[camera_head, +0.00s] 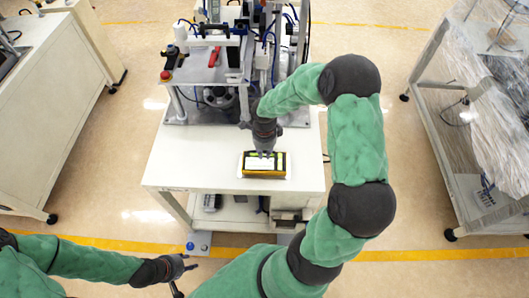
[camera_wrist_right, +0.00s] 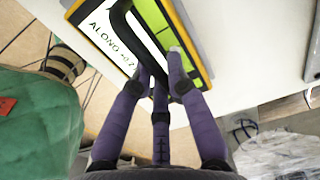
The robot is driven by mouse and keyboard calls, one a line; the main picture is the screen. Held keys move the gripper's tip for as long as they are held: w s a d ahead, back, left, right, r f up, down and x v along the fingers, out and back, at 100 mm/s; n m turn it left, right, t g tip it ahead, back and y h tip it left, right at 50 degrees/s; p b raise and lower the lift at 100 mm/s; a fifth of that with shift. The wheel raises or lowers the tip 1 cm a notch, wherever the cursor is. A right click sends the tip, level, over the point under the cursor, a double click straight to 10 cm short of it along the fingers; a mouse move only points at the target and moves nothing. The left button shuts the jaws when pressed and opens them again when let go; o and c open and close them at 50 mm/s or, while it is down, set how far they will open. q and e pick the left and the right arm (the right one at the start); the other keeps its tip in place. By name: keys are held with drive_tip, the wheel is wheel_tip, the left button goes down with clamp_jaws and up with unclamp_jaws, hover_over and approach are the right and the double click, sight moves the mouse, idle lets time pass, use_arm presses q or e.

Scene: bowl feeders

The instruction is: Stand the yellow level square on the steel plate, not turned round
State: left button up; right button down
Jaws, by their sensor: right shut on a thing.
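The yellow level (camera_head: 264,174) is at the front of the white table, with a yellow frame and a black handle. Its white lettered face and green panels show in the right wrist view (camera_wrist_right: 152,30). My right gripper (camera_head: 264,151) comes down on it from behind; its fingers (camera_wrist_right: 157,74) are closed around the black handle. I cannot tell whether the level touches the table. A grey metal plate (camera_head: 207,72), perhaps the steel plate, is part of the machine at the back. My left gripper (camera_head: 186,270) is empty, fingers spread, in front of the table.
The white table (camera_head: 215,165) has free room left of the level. The machine (camera_head: 245,50), with tubes and a red button (camera_head: 166,75), fills its back. A white cabinet (camera_head: 45,100) stands left and a wrapped rack (camera_head: 490,110) right. My right arm covers the table's right side.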

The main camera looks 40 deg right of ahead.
sight(264, 152)
drive_tip(key=c, duration=1.2)
unclamp_jaws()
drive_tip(key=shift+r, duration=0.3)
wheel_tip(264, 152, up, 12)
drive_tip(key=p, duration=0.2)
drive_tip(key=shift+f+p, duration=0.25)
drive_tip(key=shift+p, duration=0.15)
